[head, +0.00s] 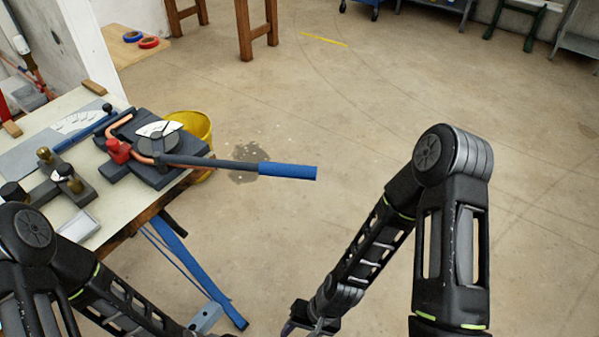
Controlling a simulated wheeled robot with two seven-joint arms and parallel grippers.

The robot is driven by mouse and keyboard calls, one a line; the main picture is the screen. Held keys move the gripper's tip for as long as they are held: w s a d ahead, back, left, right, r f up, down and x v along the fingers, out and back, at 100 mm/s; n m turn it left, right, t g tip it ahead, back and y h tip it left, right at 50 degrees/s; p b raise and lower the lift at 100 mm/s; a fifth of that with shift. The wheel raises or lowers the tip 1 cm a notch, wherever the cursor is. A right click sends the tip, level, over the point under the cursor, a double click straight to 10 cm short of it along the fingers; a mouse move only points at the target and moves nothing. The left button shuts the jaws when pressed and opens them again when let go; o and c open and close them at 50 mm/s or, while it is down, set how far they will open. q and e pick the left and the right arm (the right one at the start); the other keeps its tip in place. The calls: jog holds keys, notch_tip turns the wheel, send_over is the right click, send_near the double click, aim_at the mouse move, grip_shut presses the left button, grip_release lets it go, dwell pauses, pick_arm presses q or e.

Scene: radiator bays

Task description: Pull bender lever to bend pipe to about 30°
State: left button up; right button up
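The pipe bender (150,172) is a dark block with a round former near the right edge of the workbench. Its dark lever (222,163) sticks out to the right past the bench edge and ends in a blue grip (287,171). A copper pipe (122,124) runs by the former and looks curved; I cannot read its angle. A red clamp piece (118,150) sits beside it. My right gripper (300,328) is only partly in view at the bottom edge, well below the grip and apart from it. My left arm leaves the picture at the bottom, its gripper hidden.
The pale workbench (112,207) holds brass-topped fittings (68,176), a small tray (78,226) and a scale plate (75,122). A yellow bucket (194,126) stands behind the bender. A blue bench leg (190,262) slants below. The floor to the right is open.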

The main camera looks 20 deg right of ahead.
jog(key=w+d+r+m+y+b, duration=0.2)
jog(key=w+r+m, duration=0.1)
jog(key=w+m, duration=0.25)
jog(key=m+t+y+b, duration=0.4)
jog(key=m+t+y, duration=0.3)
jog(key=m+y, duration=0.3)
send_near(299, 171)
jog(key=w+a, duration=0.2)
jog(key=shift+s+d+f, duration=0.15)
jog(key=shift+d+f, duration=0.05)
jog(key=shift+f, duration=0.2)
jog(key=shift+b+x, duration=0.3)
jog(key=shift+x, duration=3.65)
jog(key=shift+c, duration=0.2)
